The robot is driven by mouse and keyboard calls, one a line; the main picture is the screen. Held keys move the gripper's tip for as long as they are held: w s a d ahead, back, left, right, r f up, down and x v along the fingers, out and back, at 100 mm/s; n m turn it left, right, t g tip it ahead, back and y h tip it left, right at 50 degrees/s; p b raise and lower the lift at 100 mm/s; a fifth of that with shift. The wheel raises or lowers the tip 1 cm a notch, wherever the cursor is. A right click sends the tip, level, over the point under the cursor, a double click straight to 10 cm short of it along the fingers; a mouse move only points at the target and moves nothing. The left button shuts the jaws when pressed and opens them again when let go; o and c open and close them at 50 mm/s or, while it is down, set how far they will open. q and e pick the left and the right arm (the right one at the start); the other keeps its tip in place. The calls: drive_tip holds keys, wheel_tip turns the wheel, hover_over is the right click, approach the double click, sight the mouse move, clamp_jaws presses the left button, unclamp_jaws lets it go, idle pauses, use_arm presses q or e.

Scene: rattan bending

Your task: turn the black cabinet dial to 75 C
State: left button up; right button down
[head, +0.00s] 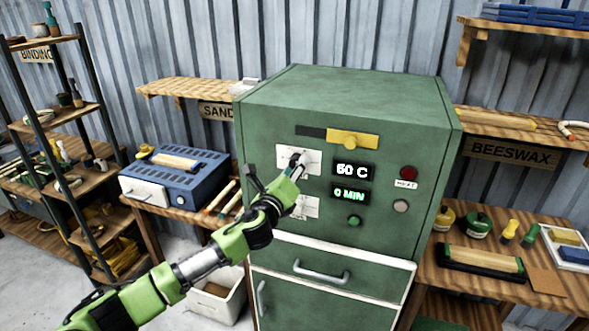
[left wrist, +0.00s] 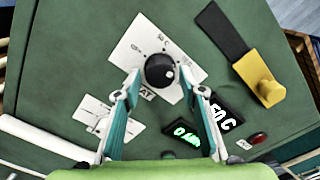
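The black dial (left wrist: 159,70) sits on a white scale plate (left wrist: 130,48) on the green cabinet (head: 345,105). A white mark shows on the dial's edge. My left gripper (left wrist: 160,82) is open, with one finger on each side of the dial; I cannot tell whether they touch it. In the head view my left gripper (head: 290,168) is in front of the plate and partly hides the dial. The temperature display (head: 352,170) reads 50 C or 60 C, hard to tell which; the timer display (head: 350,194) reads 0 MIN. My right gripper is not in view.
A yellow handle (head: 352,139) stands out above the displays. A second white plate (head: 305,207) is below the dial. Red (head: 408,173) and green (head: 354,220) buttons are on the front. Shelves and benches stand on both sides.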

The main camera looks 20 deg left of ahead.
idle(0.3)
use_arm(q)
drive_tip(key=s, duration=1.2)
drive_tip(key=shift+a, duration=0.2)
drive_tip(key=shift+f, duration=0.1)
